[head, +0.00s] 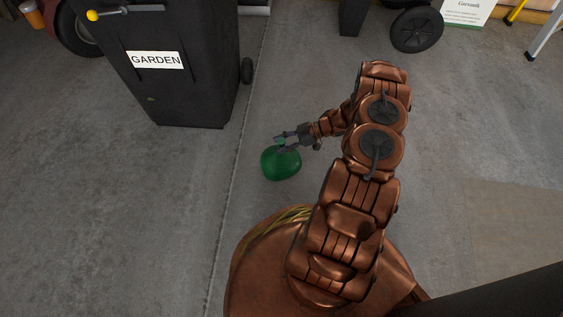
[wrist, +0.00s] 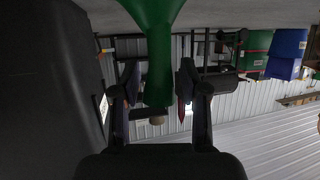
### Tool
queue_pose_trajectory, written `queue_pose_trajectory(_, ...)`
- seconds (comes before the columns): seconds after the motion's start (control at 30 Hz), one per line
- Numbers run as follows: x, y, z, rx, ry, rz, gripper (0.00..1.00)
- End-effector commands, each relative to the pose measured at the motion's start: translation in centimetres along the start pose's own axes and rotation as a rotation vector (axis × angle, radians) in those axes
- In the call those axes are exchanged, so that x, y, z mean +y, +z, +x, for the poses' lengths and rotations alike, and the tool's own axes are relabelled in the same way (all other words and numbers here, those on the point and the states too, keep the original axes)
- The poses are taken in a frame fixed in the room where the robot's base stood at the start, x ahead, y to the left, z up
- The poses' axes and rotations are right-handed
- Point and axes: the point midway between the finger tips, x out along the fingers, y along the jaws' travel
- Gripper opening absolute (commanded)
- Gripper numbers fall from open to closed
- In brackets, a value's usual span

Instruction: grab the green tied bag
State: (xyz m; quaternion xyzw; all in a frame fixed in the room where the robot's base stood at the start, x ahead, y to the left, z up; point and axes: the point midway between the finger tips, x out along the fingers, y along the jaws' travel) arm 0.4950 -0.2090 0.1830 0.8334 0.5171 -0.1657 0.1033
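The green tied bag (head: 281,163) is low over the concrete floor, to the right of the GARDEN bin; I cannot tell for sure whether it rests on the floor. My gripper (head: 283,139) is at the bag's top end. In the wrist view, the bag (wrist: 152,12) comes in from the top edge and its narrow neck runs down between the two fingers of my gripper (wrist: 159,85). The fingers are apart, one on each side of the neck, with a thin gap showing on both sides. Most of the bag's body is outside the wrist view.
A black bin labelled GARDEN (head: 190,90) stands close on the left of the bag. A black wheel (head: 416,30) and a white sign (head: 468,10) are at the back right. Blue bins (wrist: 288,45) show in the wrist view.

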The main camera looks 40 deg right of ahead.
Motion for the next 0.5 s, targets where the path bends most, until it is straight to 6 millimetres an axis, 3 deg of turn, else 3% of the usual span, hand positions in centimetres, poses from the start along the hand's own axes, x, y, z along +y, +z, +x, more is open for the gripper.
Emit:
queue_pose_trajectory(0.03, -0.01, 0.00, 0.00, 0.000, 0.000, 0.000, 0.36)
queue_pose_trajectory(0.37, -0.02, 0.01, -0.01, 0.000, 0.000, 0.001, 0.02)
queue_pose_trajectory(0.5, -0.03, 0.01, -0.01, 0.000, 0.000, 0.001, 0.00)
